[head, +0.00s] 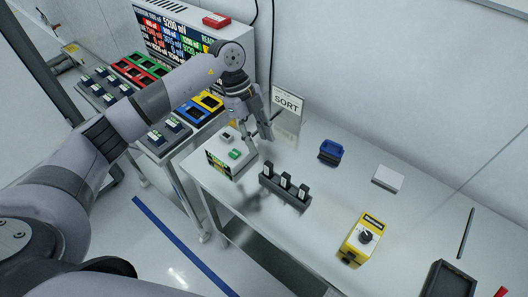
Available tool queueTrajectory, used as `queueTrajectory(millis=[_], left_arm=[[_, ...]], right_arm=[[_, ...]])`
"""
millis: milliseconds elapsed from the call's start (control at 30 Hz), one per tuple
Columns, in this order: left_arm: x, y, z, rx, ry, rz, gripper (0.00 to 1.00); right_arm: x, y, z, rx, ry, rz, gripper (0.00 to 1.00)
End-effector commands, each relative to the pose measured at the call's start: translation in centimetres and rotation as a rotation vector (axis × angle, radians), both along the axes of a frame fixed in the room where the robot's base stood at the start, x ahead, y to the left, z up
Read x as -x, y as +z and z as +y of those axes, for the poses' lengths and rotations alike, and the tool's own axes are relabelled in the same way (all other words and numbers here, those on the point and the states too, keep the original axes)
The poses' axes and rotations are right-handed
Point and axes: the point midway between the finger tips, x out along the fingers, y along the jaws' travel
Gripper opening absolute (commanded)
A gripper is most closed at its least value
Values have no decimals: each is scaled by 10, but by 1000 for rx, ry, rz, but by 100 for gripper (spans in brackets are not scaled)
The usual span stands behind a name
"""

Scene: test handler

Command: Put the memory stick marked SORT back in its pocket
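A black rack (297,202) stands on the white table, with three upright dark sticks bearing white labels: a left stick (267,169), a middle stick (285,181) and a right stick (303,192). Their lettering is too small to read. A sign reading SORT (288,104) stands behind, near the wall. My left gripper (260,143) points down above the table, behind and above the rack's left end. Its fingers look apart, with nothing visible between them. My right gripper is out of view.
A small box with a green button (234,154) stands left of the rack. A blue item (331,151), a white block (388,178), a yellow device with a knob (362,238) and a black tray (448,281) sit to the right. Tabletop between them is free.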

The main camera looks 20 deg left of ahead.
Motion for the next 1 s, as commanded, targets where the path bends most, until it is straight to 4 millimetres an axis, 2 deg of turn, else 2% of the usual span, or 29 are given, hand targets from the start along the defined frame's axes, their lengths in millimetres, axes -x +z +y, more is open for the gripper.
queueTrajectory(millis=[100,233,1000], left_arm=[[-2,14,6,-1,0,-1,37],[-3,20,8,0,0,0,37],[-3,20,8,0,0,1,37]], right_arm=[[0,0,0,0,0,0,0],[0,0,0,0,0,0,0],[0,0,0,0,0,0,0]])
